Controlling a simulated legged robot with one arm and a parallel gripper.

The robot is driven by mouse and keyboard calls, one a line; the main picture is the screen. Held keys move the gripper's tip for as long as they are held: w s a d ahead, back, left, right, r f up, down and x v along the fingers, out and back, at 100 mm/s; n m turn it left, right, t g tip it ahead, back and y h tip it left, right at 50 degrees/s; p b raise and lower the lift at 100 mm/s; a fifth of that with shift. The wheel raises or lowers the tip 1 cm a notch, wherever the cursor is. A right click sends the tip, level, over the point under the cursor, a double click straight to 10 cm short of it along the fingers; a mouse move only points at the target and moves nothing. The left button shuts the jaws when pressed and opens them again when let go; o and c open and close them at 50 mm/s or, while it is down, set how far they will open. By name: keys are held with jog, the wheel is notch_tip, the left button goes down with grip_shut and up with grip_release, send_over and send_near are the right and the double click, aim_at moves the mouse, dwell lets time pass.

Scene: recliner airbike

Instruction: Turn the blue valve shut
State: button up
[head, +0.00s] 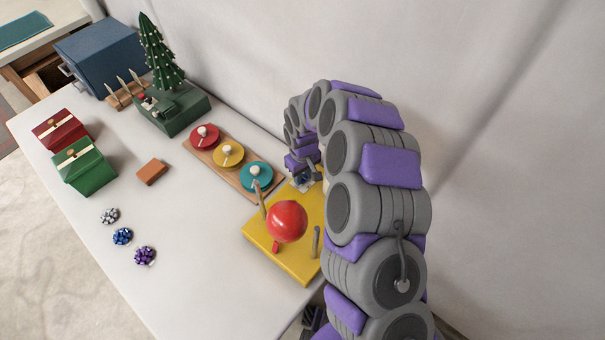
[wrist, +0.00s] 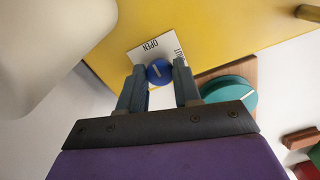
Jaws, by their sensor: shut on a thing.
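The blue valve (wrist: 159,73) is a small round knob with a pale line across it. It sits on a white label (wrist: 139,52) on the yellow board (wrist: 215,30). "OPEN" is readable on the label, and a second word at its right edge is partly hidden by a finger. My gripper (wrist: 161,68) has its two fingers on either side of the knob, shut on it. In the head view my gripper (head: 302,176) is at the far corner of the yellow board (head: 290,262), and my arm hides part of the board there.
A red ball (head: 287,221) and upright pegs (head: 316,242) stand on the yellow board. A wooden rack with red, yellow and teal discs (head: 256,177) lies beside it. Green (head: 84,166) and red boxes (head: 59,131) stand left. The table's front middle is mostly clear.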

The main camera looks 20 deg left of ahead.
jog(key=m+p, duration=0.3)
jog(key=p, duration=0.1)
jog(key=shift+r+m, duration=0.15)
jog(key=shift+m, duration=0.25)
jog(key=m+p, duration=0.3)
jog(key=m, duration=0.2)
jog(key=shift+p, duration=0.3)
jog(key=m+p, duration=0.1)
jog(key=m, duration=0.4)
jog(key=shift+w+a+m, duration=0.1)
jog(key=shift+a+m, duration=0.05)
jog(key=shift+m, duration=1.85)
jog(key=o, duration=1.1)
jog(key=shift+a+f, duration=0.1)
jog(key=shift+f, duration=0.1)
jog(key=shift+c, duration=0.2)
